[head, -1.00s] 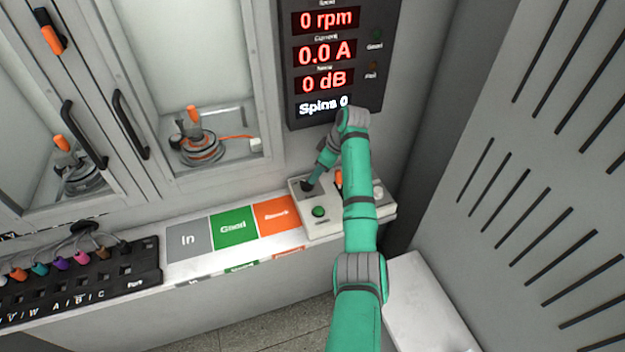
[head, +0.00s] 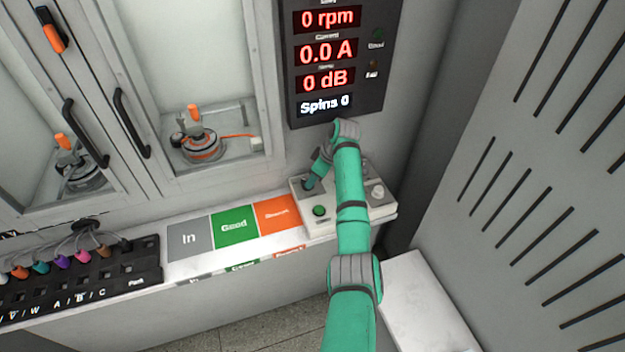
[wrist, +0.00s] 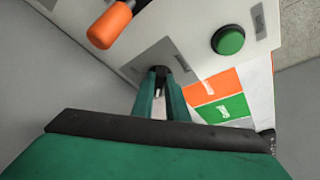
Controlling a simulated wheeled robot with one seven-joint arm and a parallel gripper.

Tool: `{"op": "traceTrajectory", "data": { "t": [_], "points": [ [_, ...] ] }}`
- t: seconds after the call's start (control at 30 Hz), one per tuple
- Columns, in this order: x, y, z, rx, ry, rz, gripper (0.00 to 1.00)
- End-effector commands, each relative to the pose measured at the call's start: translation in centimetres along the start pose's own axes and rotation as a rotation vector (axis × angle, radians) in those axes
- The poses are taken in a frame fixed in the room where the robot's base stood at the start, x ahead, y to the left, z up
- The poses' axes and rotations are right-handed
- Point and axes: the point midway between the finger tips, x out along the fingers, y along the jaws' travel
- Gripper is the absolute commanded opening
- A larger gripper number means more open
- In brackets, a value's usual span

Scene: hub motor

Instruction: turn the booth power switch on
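The control box (head: 345,222) stands at the right end of the bench. My gripper (head: 308,184) points down at a grey plate (wrist: 185,52) on the box's left part; in the wrist view the fingertips (wrist: 159,74) are over that plate. A small dark part shows at the tips; I cannot tell whether it is the power switch or the tips themselves. The two fingers are close together with a narrow gap. An orange-handled lever (wrist: 110,25) and a green button (wrist: 228,40) are beside the plate, apart from my fingers.
The display (head: 330,60) above reads 0 rpm, 0.0 A, 0 dB and Spins 0. In, Good and orange pads (head: 235,229) lie left of the box. A motor (head: 202,147) stands behind the booth window. A slotted grey panel (head: 540,150) rises at the right.

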Motion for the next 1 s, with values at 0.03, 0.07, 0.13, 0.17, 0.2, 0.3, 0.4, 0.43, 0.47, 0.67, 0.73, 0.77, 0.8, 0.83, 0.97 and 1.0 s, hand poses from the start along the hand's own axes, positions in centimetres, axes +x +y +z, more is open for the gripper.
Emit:
{"op": "traceTrajectory", "data": {
  "t": [0.03, 0.07, 0.13, 0.17, 0.2, 0.3, 0.4, 0.43, 0.47, 0.67, 0.73, 0.77, 0.8, 0.83, 0.97, 1.0],
  "points": [
    [0.0, 0.0, 0.0, 0.000, 0.000, 0.000, 0.00],
    [0.0, 0.0, 0.0, 0.001, 0.000, 0.000, 0.00],
    [0.0, 0.0, 0.0, 0.005, 0.000, 0.002, 0.00],
    [0.0, 0.0, 0.0, 0.009, 0.000, 0.004, 0.00],
    [0.0, -0.1, 0.0, 0.014, 0.000, 0.006, 0.00],
    [0.0, -0.2, 0.0, 0.041, 0.001, 0.017, 0.00],
    [0.0, -0.2, 0.0, 0.085, 0.001, 0.036, 0.00],
    [0.0, -0.3, 0.0, 0.103, 0.002, 0.042, 0.00],
    [0.0, -0.3, -0.1, 0.121, 0.002, 0.050, 0.00],
    [0.1, -0.7, -0.2, 0.273, 0.001, 0.114, 0.00],
    [0.1, -0.8, -0.2, 0.335, 0.001, 0.139, 0.00],
    [0.1, -0.9, -0.2, 0.361, 0.002, 0.150, 0.00],
    [0.1, -0.9, -0.2, 0.396, 0.001, 0.165, 0.00],
    [0.1, -1.0, -0.3, 0.423, 0.002, 0.175, 0.00],
    [0.1, -1.2, -0.4, 0.537, 0.001, 0.223, 0.00],
    [0.2, -1.2, -0.4, 0.572, 0.001, 0.237, 0.00]
  ]
}}
